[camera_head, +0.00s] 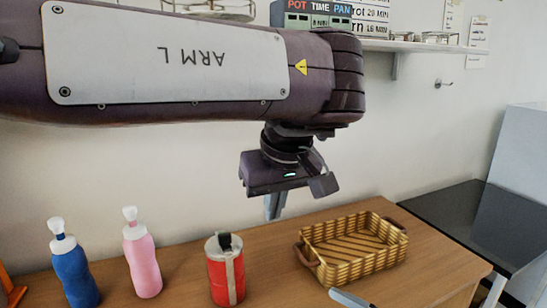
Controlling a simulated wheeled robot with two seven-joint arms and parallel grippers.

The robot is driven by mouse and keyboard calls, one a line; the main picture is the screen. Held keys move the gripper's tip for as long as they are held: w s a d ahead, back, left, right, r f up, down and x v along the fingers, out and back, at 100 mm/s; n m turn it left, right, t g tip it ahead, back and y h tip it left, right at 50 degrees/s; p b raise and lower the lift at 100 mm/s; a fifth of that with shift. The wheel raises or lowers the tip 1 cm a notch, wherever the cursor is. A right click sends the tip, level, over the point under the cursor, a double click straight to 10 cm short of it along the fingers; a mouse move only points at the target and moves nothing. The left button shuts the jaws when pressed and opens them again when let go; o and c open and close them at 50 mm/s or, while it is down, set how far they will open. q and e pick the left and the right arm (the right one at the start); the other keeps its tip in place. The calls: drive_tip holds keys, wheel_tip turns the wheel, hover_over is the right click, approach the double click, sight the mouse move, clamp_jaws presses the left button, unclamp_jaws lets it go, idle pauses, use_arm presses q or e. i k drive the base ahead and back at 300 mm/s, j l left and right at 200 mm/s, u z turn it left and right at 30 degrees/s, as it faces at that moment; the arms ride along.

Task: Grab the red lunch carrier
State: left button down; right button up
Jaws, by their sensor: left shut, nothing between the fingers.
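The red lunch carrier (222,283) stands upright on the wooden table in the head view. It is a red cylinder with a pale metal band over its top and front and a black piece on top. My left gripper (274,207) hangs from the left arm, above and to the right of the carrier and apart from it. Its fingers point down and are shut with nothing between them.
A blue bottle (75,275) and a pink bottle (143,265) stand left of the carrier. A woven basket (335,272) with handles sits to its right. The wooden table (440,262) is bare right of the basket.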

sight(226, 268)
drive_tip(key=k+l, duration=0.2)
drive_tip(key=l, duration=0.2)
drive_tip(key=k+l, duration=0.25)
drive_tip(key=l, duration=0.15)
drive_tip(key=k+l, duration=0.2)
drive_tip(key=l, duration=0.2)
